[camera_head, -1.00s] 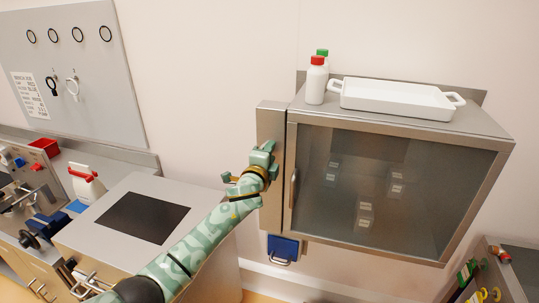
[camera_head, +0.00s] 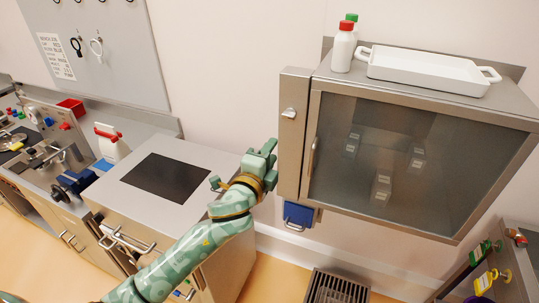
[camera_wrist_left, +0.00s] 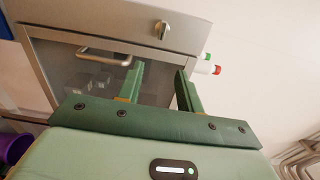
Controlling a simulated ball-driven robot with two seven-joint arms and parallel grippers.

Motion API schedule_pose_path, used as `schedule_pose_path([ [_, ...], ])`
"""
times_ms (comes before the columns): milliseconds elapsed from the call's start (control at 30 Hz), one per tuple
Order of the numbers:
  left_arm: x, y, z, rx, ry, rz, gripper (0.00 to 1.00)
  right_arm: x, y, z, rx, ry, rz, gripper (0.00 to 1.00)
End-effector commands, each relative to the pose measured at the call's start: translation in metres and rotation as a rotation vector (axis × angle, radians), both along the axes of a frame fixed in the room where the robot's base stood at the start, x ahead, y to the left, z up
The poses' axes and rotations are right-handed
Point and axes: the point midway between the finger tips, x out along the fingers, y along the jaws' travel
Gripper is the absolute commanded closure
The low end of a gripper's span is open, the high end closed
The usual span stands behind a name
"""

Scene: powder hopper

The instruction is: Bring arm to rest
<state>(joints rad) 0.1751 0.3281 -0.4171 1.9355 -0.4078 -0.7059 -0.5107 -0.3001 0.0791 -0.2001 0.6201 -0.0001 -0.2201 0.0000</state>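My left arm comes in from the lower left of the head view. Its green gripper (camera_head: 245,168) is in front of and left of the steel cabinet (camera_head: 292,150), apart from it. In the left wrist view the two fingers (camera_wrist_left: 159,85) stand apart with nothing between them, so it is open and empty. The cabinet's knob (camera_head: 289,113) is uncovered on the left panel; it also shows in the left wrist view (camera_wrist_left: 161,30). The glass door (camera_head: 400,165) with its handle (camera_head: 313,157) is closed. My right gripper is in neither view.
A white tray (camera_head: 430,73) and two bottles, one red-capped (camera_head: 342,50), stand on the cabinet. A blue box (camera_head: 299,216) hangs below it. A steel counter with a dark plate (camera_head: 172,177) is at left. A floor grate (camera_head: 336,288) lies below; open floor surrounds it.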

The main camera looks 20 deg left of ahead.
Motion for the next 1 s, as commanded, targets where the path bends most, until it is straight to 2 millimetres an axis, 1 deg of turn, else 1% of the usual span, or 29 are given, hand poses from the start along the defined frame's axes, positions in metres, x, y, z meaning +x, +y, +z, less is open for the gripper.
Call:
schedule_pose_path([
  [467,-0.002,0.0,0.001,-0.003,-0.001,0.0,0.64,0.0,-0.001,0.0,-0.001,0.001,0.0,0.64],
  [533,-0.002,-0.002,0.002,-0.049,-0.004,-0.013,0.64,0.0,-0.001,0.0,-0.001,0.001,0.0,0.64],
  [567,-0.001,-0.005,-0.003,-0.099,0.005,-0.03,0.64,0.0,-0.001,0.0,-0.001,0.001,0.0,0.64],
  [667,0.011,0.003,-0.052,-0.232,0.108,-0.033,0.64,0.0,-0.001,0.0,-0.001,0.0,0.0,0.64],
  [700,0.014,0.008,-0.083,-0.291,0.162,-0.022,0.64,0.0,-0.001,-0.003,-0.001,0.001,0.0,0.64],
  [767,0.012,0.017,-0.136,-0.376,0.25,0.006,0.64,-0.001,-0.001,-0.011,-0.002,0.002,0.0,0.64],
  [800,0.008,0.023,-0.174,-0.434,0.309,0.031,0.64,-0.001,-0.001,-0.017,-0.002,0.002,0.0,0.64],
  [867,-0.003,0.032,-0.23,-0.514,0.395,0.074,0.64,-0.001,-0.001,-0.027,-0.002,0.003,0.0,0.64],
  [900,-0.014,0.037,-0.265,-0.565,0.45,0.106,0.64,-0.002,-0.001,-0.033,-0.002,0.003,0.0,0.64],
  [967,-0.033,0.045,-0.318,-0.636,0.528,0.16,0.64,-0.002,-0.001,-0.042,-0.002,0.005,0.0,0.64],
  [1000,-0.048,0.05,-0.351,-0.681,0.577,0.198,0.64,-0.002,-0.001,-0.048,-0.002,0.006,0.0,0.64],
])
